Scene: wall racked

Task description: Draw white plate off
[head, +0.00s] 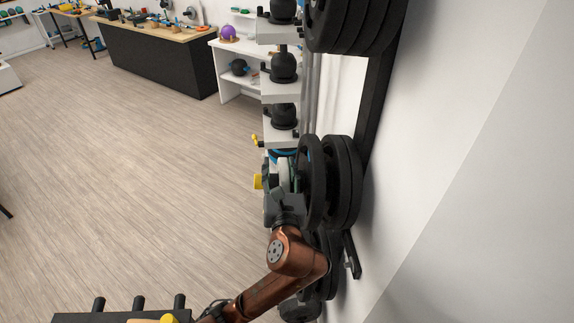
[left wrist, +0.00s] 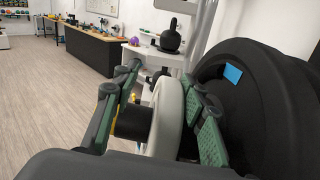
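The white plate (head: 284,172) hangs upright on the wall rack, just left of the large black plates. In the left wrist view the white plate (left wrist: 166,118) stands edge-on between the fingers of my left gripper (left wrist: 160,85). The green-padded fingers are apart, one on each side of its rim. The right finger is close to the plate, and a gap shows on the left. Contact cannot be told. In the head view my left gripper (head: 281,190) is at the plate's near side. A black cylinder (left wrist: 131,122) sticks out left of the plate. My right gripper is out of view.
Large black plates (head: 343,182) hang close on the right, against the white wall. A shelf with kettlebells (head: 284,68) stands just beyond. Another black kettlebell (left wrist: 171,38) shows ahead in the wrist view. The wooden floor (head: 150,170) to the left is open.

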